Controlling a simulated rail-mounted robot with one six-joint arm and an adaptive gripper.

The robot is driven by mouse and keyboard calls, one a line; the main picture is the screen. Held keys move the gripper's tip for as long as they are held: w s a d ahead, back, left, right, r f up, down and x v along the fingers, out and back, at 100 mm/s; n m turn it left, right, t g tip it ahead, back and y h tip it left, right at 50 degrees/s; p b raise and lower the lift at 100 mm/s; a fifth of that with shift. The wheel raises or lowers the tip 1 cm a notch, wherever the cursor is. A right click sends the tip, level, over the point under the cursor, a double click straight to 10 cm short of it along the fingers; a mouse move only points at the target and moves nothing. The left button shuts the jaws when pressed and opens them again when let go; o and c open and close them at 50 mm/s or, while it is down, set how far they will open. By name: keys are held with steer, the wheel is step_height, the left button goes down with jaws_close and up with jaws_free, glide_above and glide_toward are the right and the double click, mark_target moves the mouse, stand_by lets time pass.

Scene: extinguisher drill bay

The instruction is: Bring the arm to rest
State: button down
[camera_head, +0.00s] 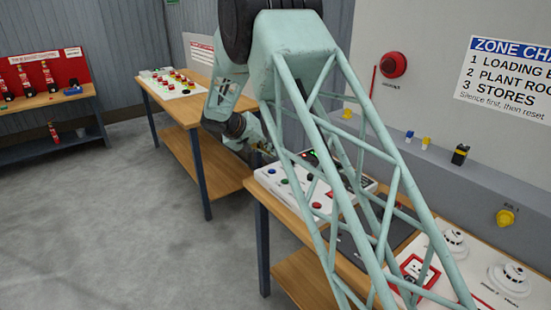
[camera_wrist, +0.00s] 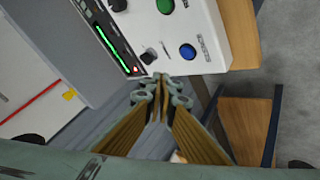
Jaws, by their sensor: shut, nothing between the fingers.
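My gripper (camera_wrist: 160,82) shows in the wrist view with its fingertips together and nothing between them. It points at the near edge of a white control panel (camera_wrist: 215,45). The panel carries a green button (camera_wrist: 165,6), a blue button (camera_wrist: 187,52), dark knobs and a lit green bar display (camera_wrist: 115,45). I cannot tell whether the fingertips touch the panel. In the head view my arm bends down behind its own lattice link, and the gripper (camera_head: 264,150) is small and partly hidden beside the panel (camera_head: 275,179).
The panel stands on a wooden bench (camera_head: 262,203) along the right wall, with smoke detectors (camera_head: 510,278) on a white board nearer. Another bench (camera_head: 185,105) with a button board stands behind. An extinguisher rack (camera_head: 45,100) is far left. The grey floor (camera_head: 110,220) at left is clear.

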steer(key=s+d+r+m+g, duration=0.1)
steer(key=s+d+r+g, duration=0.1)
steer(key=s+d+r, duration=1.15)
steer(key=s+d+r+g+y, duration=0.1)
steer(key=s+d+r, duration=0.45)
steer(key=s, duration=0.35)
steer(key=s+d+r+y, duration=0.1)
steer(key=s+d+r, duration=0.4)
steer(key=s+d, duration=0.3)
steer(key=s+d+r+y, duration=0.1)
steer(key=s+d+r, duration=0.1)
steer(key=s, duration=0.9)
steer(key=s+d+r+y, duration=0.1)
steer(key=s+d+r, duration=0.1)
steer(key=s, duration=1)
steer(key=s+a+f, duration=0.1)
steer(key=s+f, duration=0.1)
steer(key=s, duration=0.7)
steer(key=s+a+f+y, duration=0.1)
steer(key=s+f, duration=0.1)
steer(key=s, duration=0.7)
steer(key=shift+s+y, duration=0.15)
steer(key=shift+y, duration=0.15)
steer(key=shift+f, duration=0.2)
